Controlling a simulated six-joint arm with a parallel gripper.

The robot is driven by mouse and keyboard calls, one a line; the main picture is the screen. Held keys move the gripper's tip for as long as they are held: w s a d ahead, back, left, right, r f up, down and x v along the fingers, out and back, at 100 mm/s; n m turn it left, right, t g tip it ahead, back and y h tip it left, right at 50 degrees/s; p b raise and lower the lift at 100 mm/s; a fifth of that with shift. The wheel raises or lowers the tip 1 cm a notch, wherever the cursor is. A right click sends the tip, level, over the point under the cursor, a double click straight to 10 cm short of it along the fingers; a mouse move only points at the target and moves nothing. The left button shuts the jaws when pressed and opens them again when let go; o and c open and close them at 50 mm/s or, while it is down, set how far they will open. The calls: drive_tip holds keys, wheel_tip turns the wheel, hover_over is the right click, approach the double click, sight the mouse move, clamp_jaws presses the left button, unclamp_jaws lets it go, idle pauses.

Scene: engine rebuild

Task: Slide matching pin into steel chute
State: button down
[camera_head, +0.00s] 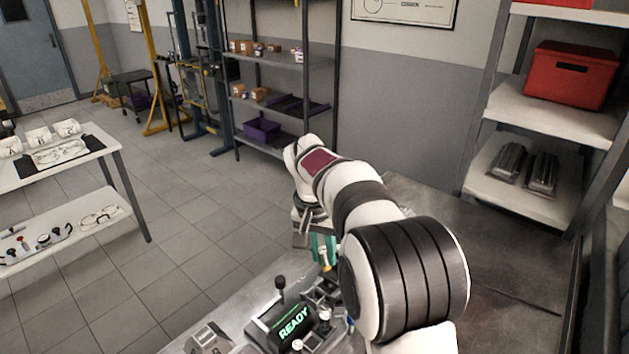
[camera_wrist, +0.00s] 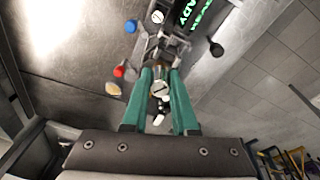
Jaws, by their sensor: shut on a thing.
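My gripper (camera_wrist: 160,76) has green fingers, shut on a pale metal pin (camera_wrist: 159,88) with a slotted head in the wrist view. In the head view my gripper (camera_head: 325,250) is partly behind my arm, above the bench by the machine. A dark machine (camera_wrist: 178,45) lies just beyond the fingertips; its green READY display also shows in the head view (camera_head: 293,322). Another slotted round head (camera_wrist: 157,17) is beside the machine. I cannot tell which part is the steel chute, or whether the held pin touches it.
A blue knob-like piece (camera_wrist: 131,26), a red one (camera_wrist: 119,71) and a tan one (camera_wrist: 126,94) are left of the fingers. A black-knobbed lever (camera_head: 281,283) rises from the machine. A white side table (camera_head: 110,160) and shelving (camera_head: 520,105) stand farther off.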

drive_tip(key=m+g+y, duration=0.1)
drive_tip(key=y, duration=0.1)
approach(315, 285)
drive_tip(key=s, duration=0.2)
drive_tip(key=shift+s+a+f, duration=0.1)
drive_tip(key=shift+a+f, duration=0.05)
drive_tip(key=shift+f, duration=0.8)
drive_tip(key=shift+s+a+f, duration=0.1)
drive_tip(key=shift+f, duration=0.9)
drive_tip(key=shift+f, duration=1.3)
idle(0.4)
drive_tip(key=c, duration=0.6)
unclamp_jaws()
drive_tip(key=o, duration=0.4)
